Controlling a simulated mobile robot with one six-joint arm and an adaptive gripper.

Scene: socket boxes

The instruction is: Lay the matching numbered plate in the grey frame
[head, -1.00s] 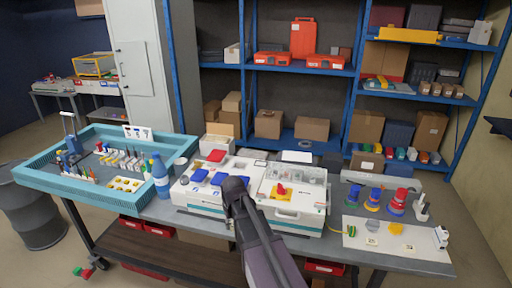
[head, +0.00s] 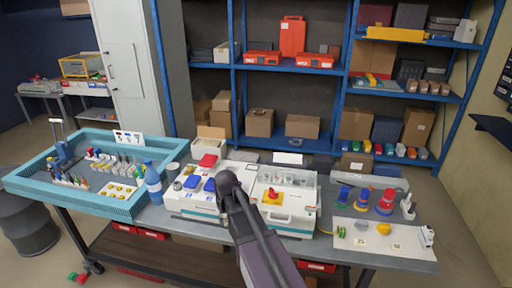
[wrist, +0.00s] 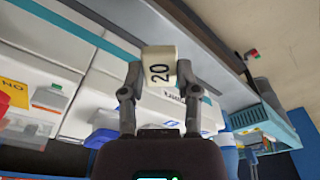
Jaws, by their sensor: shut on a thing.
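On the right of the bench, a pale mat (head: 350,236) carries small light tiles with dark marks, too small to read. I cannot make out the grey frame for certain in either view.
White socket boxes (head: 290,218) with blue, red and yellow parts fill the bench middle. A teal tray (head: 118,208) and a blue bottle (head: 153,183) stand left. Stacked coloured pieces (head: 384,203) stand behind the mat. Blue shelves (head: 300,70) rise behind.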

